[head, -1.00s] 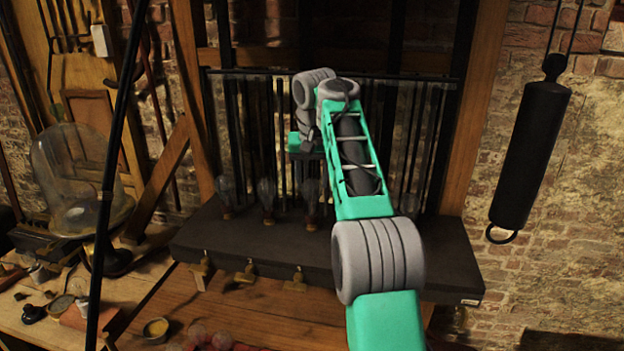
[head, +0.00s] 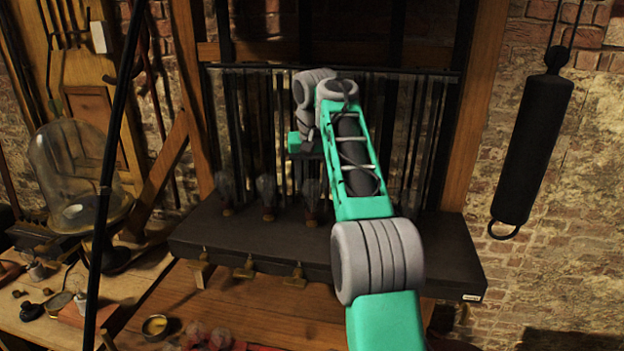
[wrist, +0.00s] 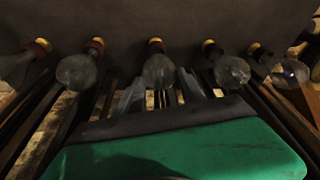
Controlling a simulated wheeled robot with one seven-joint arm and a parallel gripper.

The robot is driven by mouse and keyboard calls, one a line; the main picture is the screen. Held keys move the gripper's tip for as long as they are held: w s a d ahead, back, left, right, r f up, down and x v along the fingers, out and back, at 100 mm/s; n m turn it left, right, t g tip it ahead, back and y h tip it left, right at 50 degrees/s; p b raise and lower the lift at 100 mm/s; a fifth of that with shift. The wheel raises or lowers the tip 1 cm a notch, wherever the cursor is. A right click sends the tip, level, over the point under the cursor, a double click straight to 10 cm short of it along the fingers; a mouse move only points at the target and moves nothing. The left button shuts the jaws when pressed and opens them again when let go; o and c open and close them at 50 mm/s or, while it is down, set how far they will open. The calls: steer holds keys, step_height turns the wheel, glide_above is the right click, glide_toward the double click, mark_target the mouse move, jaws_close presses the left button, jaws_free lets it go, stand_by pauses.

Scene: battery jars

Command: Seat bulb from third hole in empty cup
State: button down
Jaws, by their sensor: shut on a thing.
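A row of clear glass bulbs with dark bases stands along the dark shelf (head: 400,250) in the head view. Two of them are the left bulb (head: 226,190) and the one beside it (head: 266,190). The third bulb (head: 311,193) is upright below my gripper, still in line with the others. In the wrist view this bulb (wrist: 159,71) sits between the fingertips of my gripper (wrist: 161,88), which is shut on it. Its neck ends at a yellow-red base. I cannot tell whether its base is lifted from the shelf. I cannot make out an empty cup.
Neighbouring bulbs stand close on both sides, one left (wrist: 76,71) and one right (wrist: 231,72). Dark vertical rods (head: 410,140) rise behind the shelf. Brass fittings (head: 245,270) line its front edge. A glass dome (head: 70,170) stands left; a black cylinder (head: 535,140) hangs right.

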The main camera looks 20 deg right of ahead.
steer(key=c, duration=0.6)
jaws_free()
steer(key=p+v, duration=0.4)
steer(key=v, duration=0.3)
steer(key=shift+s+r, duration=0.1)
steer(key=shift+r, duration=0.3)
steer(key=shift+f, duration=0.1)
